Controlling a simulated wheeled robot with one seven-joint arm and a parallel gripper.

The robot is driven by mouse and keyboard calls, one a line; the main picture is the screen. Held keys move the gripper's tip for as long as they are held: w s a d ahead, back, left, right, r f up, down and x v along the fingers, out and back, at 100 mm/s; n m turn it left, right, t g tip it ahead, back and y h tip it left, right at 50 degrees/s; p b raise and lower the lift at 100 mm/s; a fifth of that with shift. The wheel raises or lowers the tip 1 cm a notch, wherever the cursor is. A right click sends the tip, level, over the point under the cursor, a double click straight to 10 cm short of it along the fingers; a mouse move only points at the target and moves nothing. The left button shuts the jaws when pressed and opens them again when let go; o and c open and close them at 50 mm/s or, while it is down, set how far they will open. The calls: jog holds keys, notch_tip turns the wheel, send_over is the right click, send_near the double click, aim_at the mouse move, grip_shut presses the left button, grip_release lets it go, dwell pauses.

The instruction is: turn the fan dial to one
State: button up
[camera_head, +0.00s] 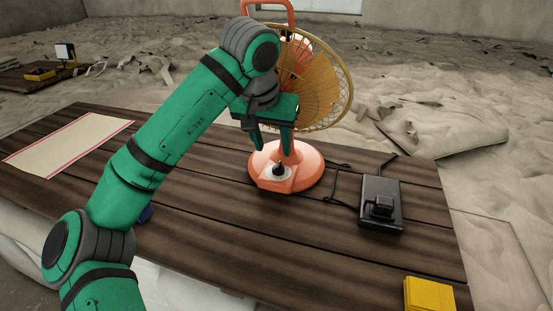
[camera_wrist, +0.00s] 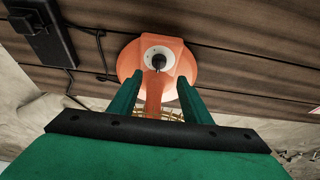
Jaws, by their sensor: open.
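The orange fan (camera_head: 318,85) stands on the dark wooden table, with a round grille and a round base (camera_head: 312,162). The dial (camera_head: 278,170) is a small black knob on a white plate at the front of the base. In the wrist view the dial (camera_wrist: 158,62) shows near the top centre, knob and white plate unobstructed. My gripper (camera_head: 272,145) is open and empty, above and behind the dial, near the fan's neck, with its fingers pointing down. In the wrist view my gripper's fingertips (camera_wrist: 160,80) lie on either side below the dial, apart from it. The dial's marks are too small to read.
A black box with a plug-like block (camera_head: 380,205) lies right of the fan, with a black cable (camera_head: 340,185) between them. A yellow block (camera_head: 429,294) is at the front right corner. A cream sheet (camera_head: 68,143) lies at left. The table in front of the base is clear.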

aim_at(278, 166)
jog(key=x, duration=0.8)
jog(key=shift+s+f, duration=0.25)
jog(key=c, duration=1)
